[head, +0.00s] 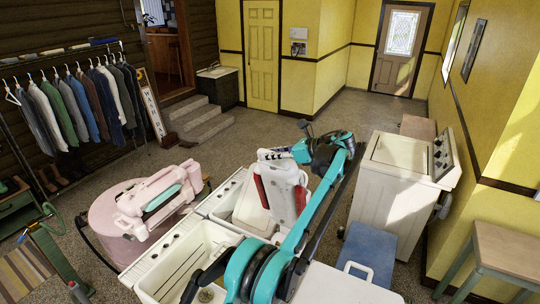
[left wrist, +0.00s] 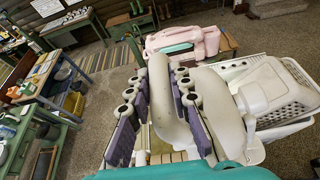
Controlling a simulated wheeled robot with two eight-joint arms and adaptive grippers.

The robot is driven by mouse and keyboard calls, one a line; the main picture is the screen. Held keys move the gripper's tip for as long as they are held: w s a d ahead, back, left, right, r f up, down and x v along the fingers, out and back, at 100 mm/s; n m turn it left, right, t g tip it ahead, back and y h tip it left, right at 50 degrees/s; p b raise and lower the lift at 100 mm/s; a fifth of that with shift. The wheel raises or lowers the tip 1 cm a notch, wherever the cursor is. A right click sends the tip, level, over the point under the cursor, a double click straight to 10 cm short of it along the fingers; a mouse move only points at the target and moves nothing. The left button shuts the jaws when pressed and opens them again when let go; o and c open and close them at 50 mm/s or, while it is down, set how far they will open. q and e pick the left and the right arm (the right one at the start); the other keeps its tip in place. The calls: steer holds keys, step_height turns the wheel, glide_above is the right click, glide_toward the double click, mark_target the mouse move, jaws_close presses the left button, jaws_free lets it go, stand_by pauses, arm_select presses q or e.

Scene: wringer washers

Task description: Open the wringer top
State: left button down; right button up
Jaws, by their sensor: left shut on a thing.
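The white wringer (head: 286,196), with a red strip on its side, stands over the white tubs in the middle of the head view. In the left wrist view a pale curved part (left wrist: 167,105) lies between the purple-padded fingers. My left gripper (head: 273,155) is at the wringer's upper end in the head view, and it fills the middle of the left wrist view (left wrist: 158,95). It is shut on this pale part, which seems to belong to the wringer top. My arm hides some of the wringer's right side. My right gripper is not in view.
A pink washer (head: 112,222) with a pink wringer (head: 160,196) stands to the left. White double tubs (head: 180,262) are in front. A white washer (head: 400,185) and a blue box (head: 368,252) stand to the right. The floor behind is clear.

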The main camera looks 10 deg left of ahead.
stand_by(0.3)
arm_select(q)
steer(key=c, duration=1.4)
jaws_free()
steer(key=shift+w, duration=0.15)
steer(key=shift+o, duration=0.2)
steer(key=shift+d, duration=0.1)
steer(key=v, duration=0.7)
steer(key=shift+d, duration=0.2)
